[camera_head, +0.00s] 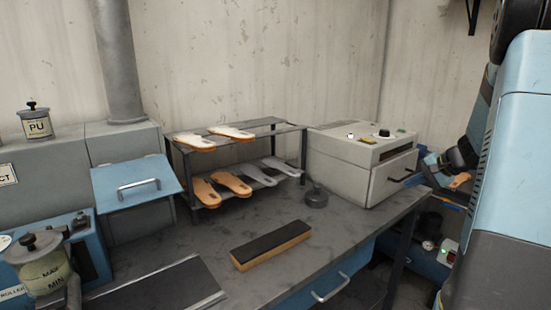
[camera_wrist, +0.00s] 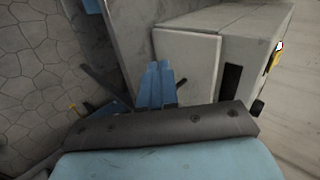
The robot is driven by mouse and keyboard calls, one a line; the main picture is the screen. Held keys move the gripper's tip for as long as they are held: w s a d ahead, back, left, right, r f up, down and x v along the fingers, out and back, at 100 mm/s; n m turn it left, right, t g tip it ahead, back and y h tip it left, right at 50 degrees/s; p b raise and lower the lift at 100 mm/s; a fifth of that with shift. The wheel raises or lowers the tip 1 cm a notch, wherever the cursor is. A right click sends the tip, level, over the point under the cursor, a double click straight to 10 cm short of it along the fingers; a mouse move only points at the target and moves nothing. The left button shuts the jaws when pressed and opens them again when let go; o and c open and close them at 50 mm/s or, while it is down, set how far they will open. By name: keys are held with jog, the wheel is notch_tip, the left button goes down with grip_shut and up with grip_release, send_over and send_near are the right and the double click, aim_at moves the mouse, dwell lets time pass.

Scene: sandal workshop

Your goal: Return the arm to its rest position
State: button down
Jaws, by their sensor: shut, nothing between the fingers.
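My arm (camera_head: 515,130) stands at the right edge in the head view, blue and dark grey, to the right of the bench. My gripper (camera_wrist: 157,84) shows in the wrist view as two blue fingers pressed together, with nothing between them. In that view the fingers overlap the pale box-shaped machine, but I cannot tell the distance. I cannot clearly make out the fingers in the head view.
A grey bench (camera_head: 215,260) bears a sole rack (camera_head: 240,143), the pale machine (camera_head: 345,160), a dark round-knobbed weight (camera_head: 316,196) and a dark-topped block (camera_head: 270,246). A PU pot (camera_head: 38,124) stands at left. The bench's middle has free room.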

jog(key=s+a+r+n+g, duration=0.1)
jog(key=s+a+r+n, duration=0.1)
jog(key=s+a+r, duration=0.3)
jog(key=s+a+n+g+h, duration=0.1)
jog(key=s+a, duration=0.1)
jog(key=a, duration=0.4)
jog(key=s+a+r+n+g, duration=0.1)
jog(key=s+a+r+n, duration=0.1)
jog(key=s+a+r, duration=0.3)
jog(key=s+a+n+t+h, duration=0.1)
jog(key=s+a+n+h, duration=0.3)
jog(key=s, duration=1.3)
jog(key=shift+s+a+r+n, duration=0.25)
jog(key=shift+a+n, duration=0.55)
jog(key=shift+a, duration=1.2)
jog(key=shift+w, duration=0.1)
